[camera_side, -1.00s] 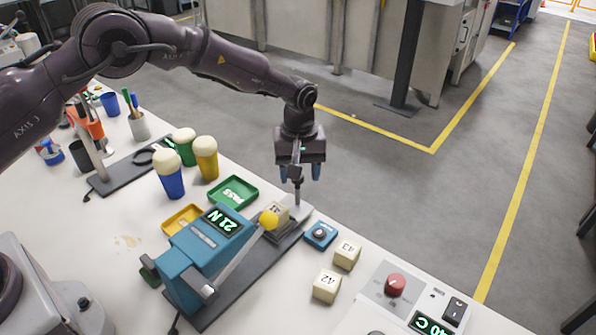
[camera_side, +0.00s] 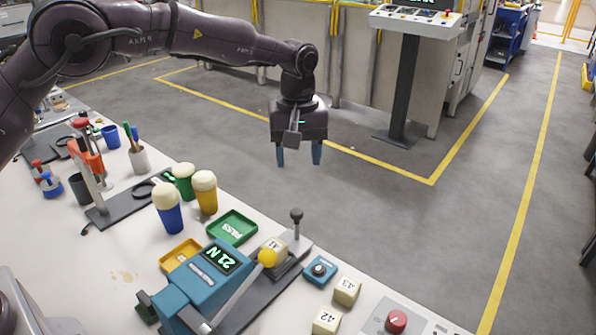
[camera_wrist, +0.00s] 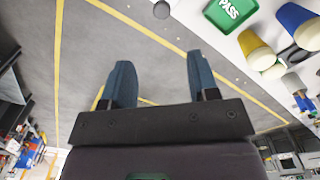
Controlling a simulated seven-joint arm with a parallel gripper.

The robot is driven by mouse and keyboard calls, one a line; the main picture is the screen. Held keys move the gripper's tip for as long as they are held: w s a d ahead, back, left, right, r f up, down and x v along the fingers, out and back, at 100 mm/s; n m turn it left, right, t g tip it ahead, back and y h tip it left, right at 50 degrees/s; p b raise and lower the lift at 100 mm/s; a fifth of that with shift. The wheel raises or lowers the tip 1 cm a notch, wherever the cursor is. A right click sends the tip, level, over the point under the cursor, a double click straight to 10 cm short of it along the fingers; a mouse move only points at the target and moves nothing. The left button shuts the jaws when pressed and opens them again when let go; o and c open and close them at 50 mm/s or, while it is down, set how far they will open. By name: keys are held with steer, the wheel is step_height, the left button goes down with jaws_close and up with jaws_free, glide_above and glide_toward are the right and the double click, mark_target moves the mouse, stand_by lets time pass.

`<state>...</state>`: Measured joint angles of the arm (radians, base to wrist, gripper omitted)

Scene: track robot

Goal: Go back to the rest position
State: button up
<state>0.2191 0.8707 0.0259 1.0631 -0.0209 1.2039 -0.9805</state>
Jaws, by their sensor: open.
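My gripper (camera_side: 299,156) hangs in the air past the table's far edge in the side view, over the grey floor. Its two blue fingers point down, stand apart and hold nothing. The wrist view shows the open fingers (camera_wrist: 160,80) with only floor between them. Below it in the side view stands the teal test device (camera_side: 200,285), whose display reads 21 N. A cream block (camera_side: 273,246) marked 41 sits in the device beside a yellow ball. The device's black-knobbed lever (camera_side: 296,222) stands upright, apart from my gripper.
A green PASS tray (camera_side: 232,228), a yellow tray (camera_side: 181,255) and several foam-topped cups (camera_side: 168,208) stand left of the device. Blocks 43 (camera_side: 346,290) and 42 (camera_side: 327,321), a small blue dial box (camera_side: 320,270) and a red knob (camera_side: 396,321) are at right. Air around my gripper is clear.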

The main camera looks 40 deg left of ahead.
steer(key=shift+r, duration=0.25)
steer(key=s+a+r+m+t, duration=0.2)
steer(key=s+a+r+m, duration=0.1)
steer(key=s, duration=0.8)
steer(key=s+a+r+m+t, duration=0.1)
steer(key=s+a+r+m, duration=0.2)
steer(key=s+r, duration=0.3)
steer(key=s+a+r+m+t, duration=0.2)
steer(key=s+a+r+m, duration=0.1)
steer(key=s, duration=1.3)
steer(key=shift+a+r+t, duration=0.3)
steer(key=shift+a+r, duration=0.5)
steer(key=shift+a, duration=0.2)
